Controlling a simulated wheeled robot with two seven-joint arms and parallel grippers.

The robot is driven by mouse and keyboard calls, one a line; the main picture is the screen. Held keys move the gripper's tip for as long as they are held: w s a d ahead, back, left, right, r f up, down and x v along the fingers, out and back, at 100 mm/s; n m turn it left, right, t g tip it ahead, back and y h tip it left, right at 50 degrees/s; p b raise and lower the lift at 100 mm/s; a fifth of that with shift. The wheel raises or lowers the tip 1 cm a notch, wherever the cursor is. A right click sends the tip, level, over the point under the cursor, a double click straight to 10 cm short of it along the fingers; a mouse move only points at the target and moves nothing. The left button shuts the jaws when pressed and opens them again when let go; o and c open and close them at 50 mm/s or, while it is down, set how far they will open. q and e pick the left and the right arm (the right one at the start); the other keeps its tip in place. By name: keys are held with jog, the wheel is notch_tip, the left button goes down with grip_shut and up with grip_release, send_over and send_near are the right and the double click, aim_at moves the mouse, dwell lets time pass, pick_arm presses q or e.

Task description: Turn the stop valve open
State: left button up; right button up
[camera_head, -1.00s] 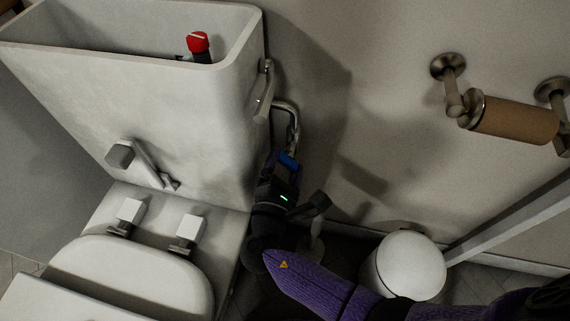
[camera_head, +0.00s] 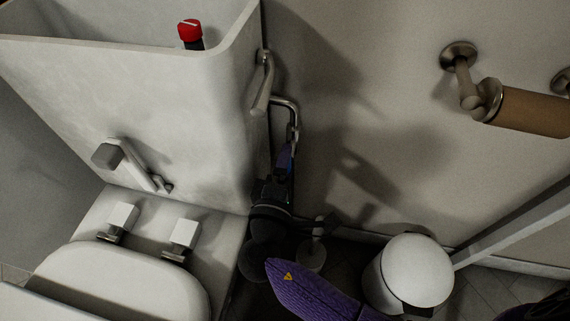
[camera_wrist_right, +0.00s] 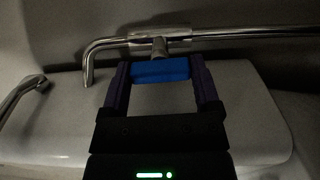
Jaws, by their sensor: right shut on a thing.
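The stop valve's blue handle (camera_wrist_right: 160,70) sits on a short metal stem below a chrome pipe in the right wrist view. My right gripper (camera_wrist_right: 160,76) is shut on this handle, with a purple finger on each side of it. In the head view my right gripper (camera_head: 284,160) is low beside the toilet tank, under the bent chrome pipe (camera_head: 292,108). There the handle is mostly hidden by the fingers. The pipe (camera_wrist_right: 240,33) runs across the top of the wrist view and bends down at its left end. My left gripper is not in view.
A white bin (camera_head: 413,268) and a toilet brush stand (camera_head: 312,255) are on the floor. A paper roll holder (camera_head: 480,95) is on the wall.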

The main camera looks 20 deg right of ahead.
jog(key=shift+f+m, duration=0.1)
jog(key=shift+m, duration=0.2)
dwell(0.4)
jog(key=o, duration=1.1)
